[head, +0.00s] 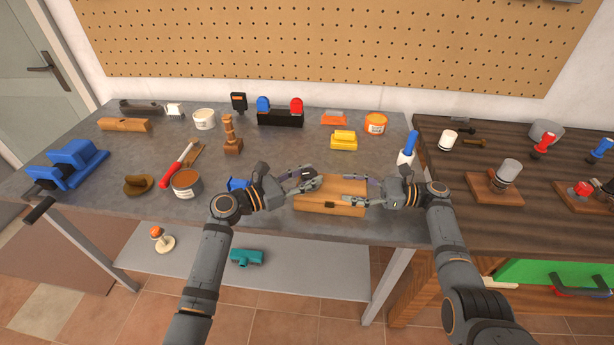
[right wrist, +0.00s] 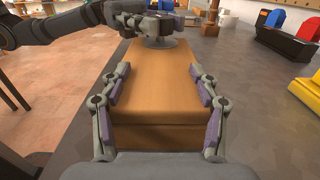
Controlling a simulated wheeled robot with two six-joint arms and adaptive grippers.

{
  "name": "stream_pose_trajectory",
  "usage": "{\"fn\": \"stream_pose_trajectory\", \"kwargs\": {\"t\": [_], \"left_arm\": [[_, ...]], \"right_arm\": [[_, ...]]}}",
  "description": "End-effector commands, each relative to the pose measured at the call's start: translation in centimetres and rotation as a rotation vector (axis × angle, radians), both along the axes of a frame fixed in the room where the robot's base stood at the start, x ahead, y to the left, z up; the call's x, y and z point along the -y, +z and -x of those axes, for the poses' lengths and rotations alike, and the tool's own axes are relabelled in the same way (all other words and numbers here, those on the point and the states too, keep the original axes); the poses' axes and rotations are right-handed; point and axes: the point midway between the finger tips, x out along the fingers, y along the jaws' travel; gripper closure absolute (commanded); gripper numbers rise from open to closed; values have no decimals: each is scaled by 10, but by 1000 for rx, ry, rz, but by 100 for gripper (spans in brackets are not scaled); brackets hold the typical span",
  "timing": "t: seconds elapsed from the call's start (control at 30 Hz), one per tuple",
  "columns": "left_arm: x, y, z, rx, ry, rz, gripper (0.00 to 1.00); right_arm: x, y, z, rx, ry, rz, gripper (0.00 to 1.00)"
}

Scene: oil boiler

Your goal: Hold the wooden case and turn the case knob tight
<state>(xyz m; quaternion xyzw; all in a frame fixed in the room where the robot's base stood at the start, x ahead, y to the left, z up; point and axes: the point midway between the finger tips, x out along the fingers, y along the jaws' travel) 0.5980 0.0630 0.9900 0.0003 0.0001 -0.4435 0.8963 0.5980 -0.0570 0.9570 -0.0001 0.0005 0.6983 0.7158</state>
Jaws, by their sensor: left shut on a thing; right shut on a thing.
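The wooden case (head: 335,205) is a light brown block lying near the front edge of the grey table. My right gripper (head: 360,191) comes from the right with a finger along each long side, shut on the case; the right wrist view shows the case (right wrist: 152,108) between both fingers. My left gripper (head: 308,180) is at the case's left end, shut on the round grey case knob (right wrist: 158,44). In the right wrist view the knob sits at the far end of the case, partly hidden by the left gripper's fingers. In the head view the knob is mostly hidden.
A blue-handled tool (head: 407,148) stands near my right gripper. A yellow block (head: 343,140) is behind the case. A blue item (head: 237,184) and an open brown tin (head: 186,183) lie left. A dark wood bench (head: 450,180) adjoins on the right.

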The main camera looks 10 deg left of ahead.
Motion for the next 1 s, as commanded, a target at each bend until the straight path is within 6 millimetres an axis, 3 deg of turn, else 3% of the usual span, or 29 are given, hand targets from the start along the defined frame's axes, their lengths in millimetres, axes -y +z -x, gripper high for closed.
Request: {"fn": "stream_pose_trajectory", "kwargs": {"t": [0.3, 0.67, 0.7, 0.87, 1.0], "left_arm": [[-2, 0, -2, -1, -293, -3, 94], [-2, -1, -1, -2, -319, 0, 94], [-2, -1, -1, -2, -319, 0, 59], [-2, 0, -1, -1, -319, -1, 39], [-2, 0, -1, 0, -318, 0, 39]], "right_arm": [[-1, 1, 0, 2, 3, -2, 85], [-1, 1, 1, 2, 4, -3, 85], [-1, 1, 1, 2, 4, -3, 85], [-1, 1, 0, 2, 3, -2, 85], [-1, 1, 0, 2, 3, -2, 85]]}}
